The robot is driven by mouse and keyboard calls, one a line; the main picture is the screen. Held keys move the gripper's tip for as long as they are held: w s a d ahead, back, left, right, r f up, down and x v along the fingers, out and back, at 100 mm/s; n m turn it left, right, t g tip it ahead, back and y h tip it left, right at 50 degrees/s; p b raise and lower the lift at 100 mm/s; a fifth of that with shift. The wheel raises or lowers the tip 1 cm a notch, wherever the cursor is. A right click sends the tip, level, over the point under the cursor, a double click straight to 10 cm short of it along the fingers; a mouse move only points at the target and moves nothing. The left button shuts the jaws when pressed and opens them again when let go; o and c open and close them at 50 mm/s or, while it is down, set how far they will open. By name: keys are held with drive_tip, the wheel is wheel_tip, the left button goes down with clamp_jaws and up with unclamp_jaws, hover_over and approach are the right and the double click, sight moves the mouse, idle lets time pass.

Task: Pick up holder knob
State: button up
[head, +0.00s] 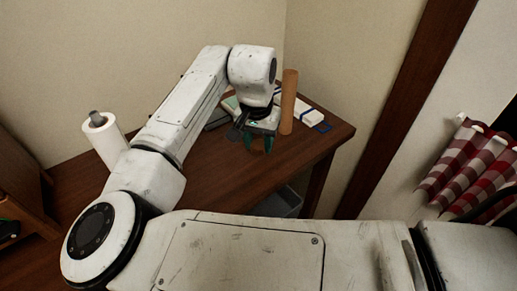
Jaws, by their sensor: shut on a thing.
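My gripper (259,144), with dark green fingers, points down over the right part of the brown wooden table. It is shut on a small orange-brown piece (268,145), mostly hidden between the fingers. I cannot tell for sure whether this piece is the holder knob. A white paper roll (105,142) stands on a holder at the left of the table, with a grey knob-like tip (96,118) on top. My gripper is well to the right of that roll.
A tall tan cylinder (289,102) stands just right of my gripper. White book-like items (306,113) and a dark blue flat item (323,127) lie behind it. A grey bin (280,203) is below the table edge. Red-and-white checked cloth (470,165) hangs at right. The table middle (215,165) is clear.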

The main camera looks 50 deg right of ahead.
drive_tip(key=s+a+r, duration=0.3)
drive_tip(key=s+r, duration=0.6)
drive_tip(key=s, duration=0.4)
drive_tip(key=shift+s+a+r, duration=0.25)
drive_tip(key=shift+a+r, duration=0.05)
drive_tip(key=shift+r, duration=0.1)
idle(0.6)
